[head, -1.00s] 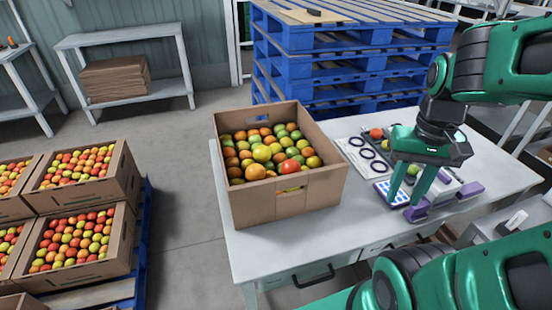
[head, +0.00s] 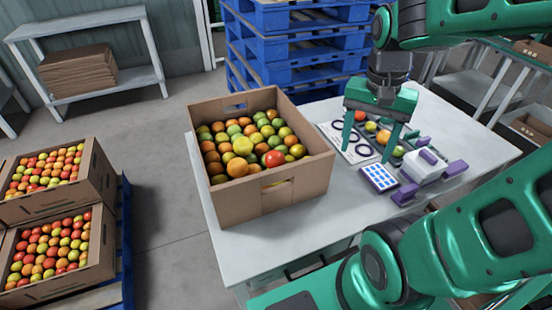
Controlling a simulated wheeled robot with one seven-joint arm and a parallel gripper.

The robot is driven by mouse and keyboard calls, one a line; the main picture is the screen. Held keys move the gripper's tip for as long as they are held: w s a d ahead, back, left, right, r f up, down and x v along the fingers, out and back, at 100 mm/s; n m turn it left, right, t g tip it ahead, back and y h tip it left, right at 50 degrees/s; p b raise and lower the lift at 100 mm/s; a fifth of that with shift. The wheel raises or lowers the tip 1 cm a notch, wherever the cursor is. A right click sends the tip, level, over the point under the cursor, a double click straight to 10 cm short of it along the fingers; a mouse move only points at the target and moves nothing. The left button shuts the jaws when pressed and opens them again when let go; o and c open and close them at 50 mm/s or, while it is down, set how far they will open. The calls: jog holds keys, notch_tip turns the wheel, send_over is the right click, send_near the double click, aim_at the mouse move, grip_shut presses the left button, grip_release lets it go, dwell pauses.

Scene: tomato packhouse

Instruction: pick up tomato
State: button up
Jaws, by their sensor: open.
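A cardboard box (head: 263,203) full of tomatoes stands on the left part of the white table. A red tomato (head: 273,159) and a yellow-green tomato (head: 243,146) lie on top among orange and green ones. My gripper (head: 366,152) points down, open and with nothing between its fingers, to the right of the box. Which tomato is meant, I cannot tell.
A white sheet with dark rings (head: 345,139), a blue-and-white keypad (head: 379,177) and a white-and-purple device (head: 423,170) lie near my gripper. Blue pallets (head: 300,50) are stacked behind the table (head: 300,240). More tomato boxes (head: 85,258) stand at left.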

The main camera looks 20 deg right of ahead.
aim_at(275, 153)
jog(key=w+a+m, duration=0.1)
jog(key=w+a, duration=0.1)
jog(key=w, duration=0.1)
jog(key=w+a+m, duration=0.1)
jog(key=w, duration=0.1)
jog(key=w+a+m, duration=0.2)
jog(key=w, duration=0.1)
jog(key=shift+w+a, duration=0.3)
jog(key=w+a+m, duration=0.1)
jog(key=w+a, duration=0.1)
jog(key=a, duration=0.1)
jog(key=w+a+f+m, duration=0.1)
jog(key=w+a+m, duration=0.1)
jog(key=a, duration=0.1)
jog(key=w+a+m, duration=0.1)
jog(key=w+a, duration=0.2)
jog(key=shift+f+m, duration=0.25)
jog(key=shift+m, duration=0.15)
jog(key=shift+w+a+f, duration=0.15)
jog(key=shift+w+a, duration=0.1)
jog(key=shift+a, duration=0.05)
jog(key=shift+m, duration=0.3)
notch_tip(275, 153, down, 11)
jog(key=shift+r, duration=0.15)
jog(key=shift+c, duration=0.7)
jog(key=c, duration=0.6)
